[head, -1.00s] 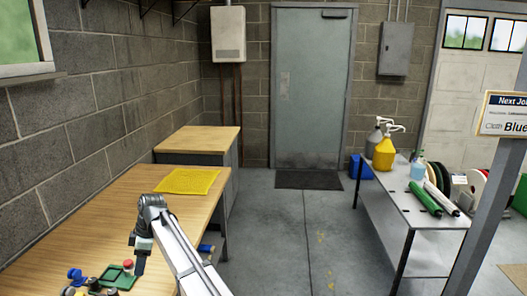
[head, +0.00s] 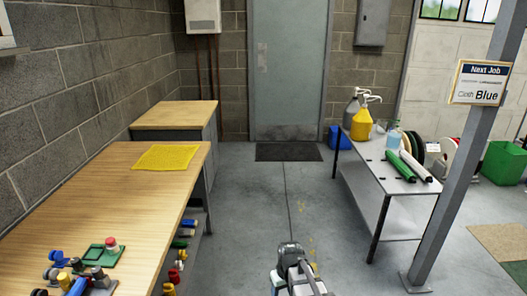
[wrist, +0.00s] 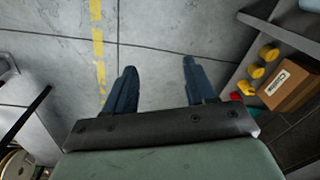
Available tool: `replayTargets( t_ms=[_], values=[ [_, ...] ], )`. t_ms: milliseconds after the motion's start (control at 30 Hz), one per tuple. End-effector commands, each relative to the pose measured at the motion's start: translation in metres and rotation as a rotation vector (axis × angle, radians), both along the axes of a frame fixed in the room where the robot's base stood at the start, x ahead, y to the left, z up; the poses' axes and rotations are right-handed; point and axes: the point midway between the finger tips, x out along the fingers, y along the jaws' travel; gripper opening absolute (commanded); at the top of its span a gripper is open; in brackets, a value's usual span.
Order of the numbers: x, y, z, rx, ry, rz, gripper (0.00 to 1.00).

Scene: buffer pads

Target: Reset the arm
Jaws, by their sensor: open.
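My gripper (wrist: 155,88) shows in the wrist view with its two dark blue fingers apart and nothing between them. It hangs over bare grey concrete floor. In the head view my arm is at the bottom centre, right of the wooden workbench, and the fingers are mostly hidden or out of frame there.
The wooden workbench (head: 95,215) at left holds a yellow cloth (head: 162,158), a green fixture (head: 103,254) and several knobbed parts. Coloured items sit on shelves beneath. A metal table (head: 370,185) with jugs and rolls stands right, beside a post (head: 462,165). Floor between is clear.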

Motion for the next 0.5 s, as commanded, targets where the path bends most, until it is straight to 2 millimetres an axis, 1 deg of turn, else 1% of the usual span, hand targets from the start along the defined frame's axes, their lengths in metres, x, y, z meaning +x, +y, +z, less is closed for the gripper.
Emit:
replayTargets(
  t_ms=[33,100,300,400,500],
  values=[
    [-0.016,-0.021,-0.006,-0.011,0.006,-0.063,0.56],
    [-0.027,-0.040,-0.012,-0.023,0.006,-0.136,0.56],
    [-0.058,-0.085,-0.027,-0.053,0.012,-0.311,0.56],
    [-0.073,-0.104,-0.032,-0.067,0.013,-0.388,0.56],
    [-0.080,-0.103,-0.047,-0.072,0.040,-0.388,0.56]
  ],
)
